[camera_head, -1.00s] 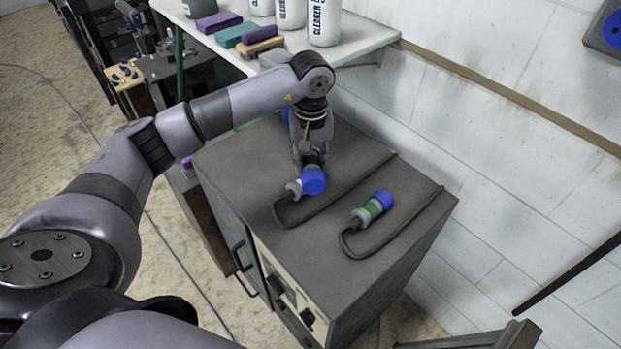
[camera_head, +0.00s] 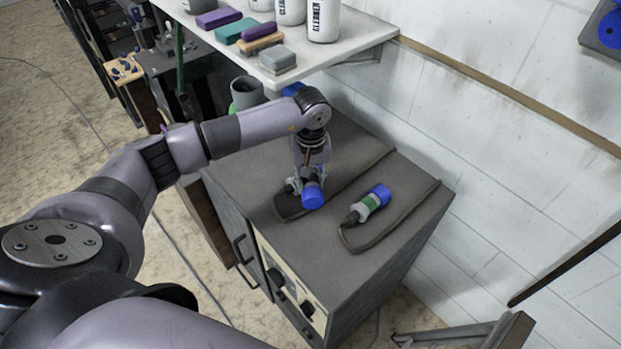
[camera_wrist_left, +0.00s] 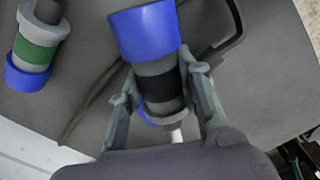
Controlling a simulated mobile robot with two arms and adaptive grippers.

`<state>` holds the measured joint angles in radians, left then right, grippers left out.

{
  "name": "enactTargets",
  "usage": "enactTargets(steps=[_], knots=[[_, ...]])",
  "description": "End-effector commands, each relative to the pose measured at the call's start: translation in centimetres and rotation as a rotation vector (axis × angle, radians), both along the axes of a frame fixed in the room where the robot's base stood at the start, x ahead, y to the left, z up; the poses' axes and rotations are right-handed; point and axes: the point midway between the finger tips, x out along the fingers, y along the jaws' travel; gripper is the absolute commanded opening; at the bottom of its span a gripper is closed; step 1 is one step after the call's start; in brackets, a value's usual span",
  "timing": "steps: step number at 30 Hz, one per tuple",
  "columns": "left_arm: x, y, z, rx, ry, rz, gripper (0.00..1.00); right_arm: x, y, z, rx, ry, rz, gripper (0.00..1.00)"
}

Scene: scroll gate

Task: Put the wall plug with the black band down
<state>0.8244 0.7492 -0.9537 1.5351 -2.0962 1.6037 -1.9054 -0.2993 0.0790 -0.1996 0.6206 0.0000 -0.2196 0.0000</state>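The wall plug with the black band (camera_wrist_left: 160,92) has a grey body and a blue end. In the head view its blue end (camera_head: 313,198) shows at my left gripper (camera_head: 307,181), low over the grey cabinet top (camera_head: 290,240). In the left wrist view my left gripper (camera_wrist_left: 163,85) has one finger on each side of the plug, close against it. I cannot tell whether the plug touches the cabinet top. A second plug with a green band (camera_head: 371,202) lies to the right; it also shows in the left wrist view (camera_wrist_left: 36,48). My right gripper is not in view.
Dark cables (camera_head: 395,222) lie on the cabinet top by both plugs. A white shelf (camera_head: 340,57) with bottles and coloured blocks is behind. A grey cup (camera_head: 246,92) shows beyond my left arm. The white wall (camera_head: 480,130) rises at the right. The cabinet top's near part is clear.

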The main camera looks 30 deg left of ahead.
Motion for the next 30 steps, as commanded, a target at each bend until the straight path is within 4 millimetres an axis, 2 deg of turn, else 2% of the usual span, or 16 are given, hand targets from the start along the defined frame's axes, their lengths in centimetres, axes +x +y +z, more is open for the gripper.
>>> enactTargets(steps=[9,20,21,25,30], knots=[[0.0,0.0,0.0,0.000,0.000,0.000,0.51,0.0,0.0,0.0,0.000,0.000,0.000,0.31],[0.0,0.0,0.5,0.000,0.000,0.001,0.51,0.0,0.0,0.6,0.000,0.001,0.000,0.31],[0.1,0.0,0.7,0.000,-0.002,0.000,0.51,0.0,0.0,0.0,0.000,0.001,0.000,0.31],[0.1,0.0,2.8,0.001,-0.006,-0.001,0.51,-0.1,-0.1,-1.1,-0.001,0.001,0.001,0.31],[0.2,0.0,6.7,0.000,-0.007,0.000,0.51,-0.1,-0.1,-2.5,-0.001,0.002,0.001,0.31]])
